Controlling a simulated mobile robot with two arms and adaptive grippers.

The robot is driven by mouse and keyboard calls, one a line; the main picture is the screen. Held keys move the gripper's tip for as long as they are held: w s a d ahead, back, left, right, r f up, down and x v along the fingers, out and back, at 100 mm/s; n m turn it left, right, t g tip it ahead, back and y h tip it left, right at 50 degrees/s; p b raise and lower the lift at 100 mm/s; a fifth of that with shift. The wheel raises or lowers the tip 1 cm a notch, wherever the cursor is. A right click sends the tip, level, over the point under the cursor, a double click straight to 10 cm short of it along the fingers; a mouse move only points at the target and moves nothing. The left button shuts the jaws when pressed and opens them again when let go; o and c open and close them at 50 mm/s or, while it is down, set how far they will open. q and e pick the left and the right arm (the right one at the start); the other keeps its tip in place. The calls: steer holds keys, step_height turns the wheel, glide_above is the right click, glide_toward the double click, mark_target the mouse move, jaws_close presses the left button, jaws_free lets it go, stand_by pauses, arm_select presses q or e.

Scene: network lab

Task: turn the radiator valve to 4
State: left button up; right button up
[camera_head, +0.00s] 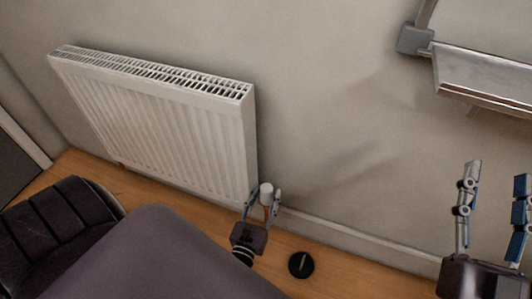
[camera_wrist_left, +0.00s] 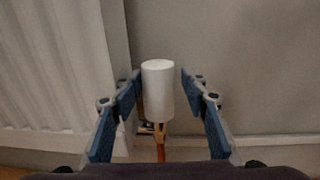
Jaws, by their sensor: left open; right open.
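The white radiator (camera_head: 160,120) hangs on the wall at the left of the head view; it also shows at the left of the left wrist view (camera_wrist_left: 55,70). Its white cylindrical valve head (camera_head: 266,190) is at the lower right corner. In the left wrist view the valve head (camera_wrist_left: 158,90) stands upright above a copper pipe (camera_wrist_left: 160,146). My left gripper (camera_head: 264,197) is open, with its fingers on either side of the valve head and gaps visible in the wrist view (camera_wrist_left: 160,95). No numbers are readable on the valve. My right gripper (camera_head: 496,180) is open and empty at the right.
A round black object (camera_head: 301,264) lies on the wooden floor (camera_head: 345,270) right of my left gripper. A dark padded seat (camera_head: 60,225) is at the lower left. A metal wall shelf or tray (camera_head: 485,75) is at the upper right. The wall between is bare.

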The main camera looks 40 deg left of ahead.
arm_select(q)
steer(key=v, duration=0.8)
steer(key=shift+c, duration=0.2)
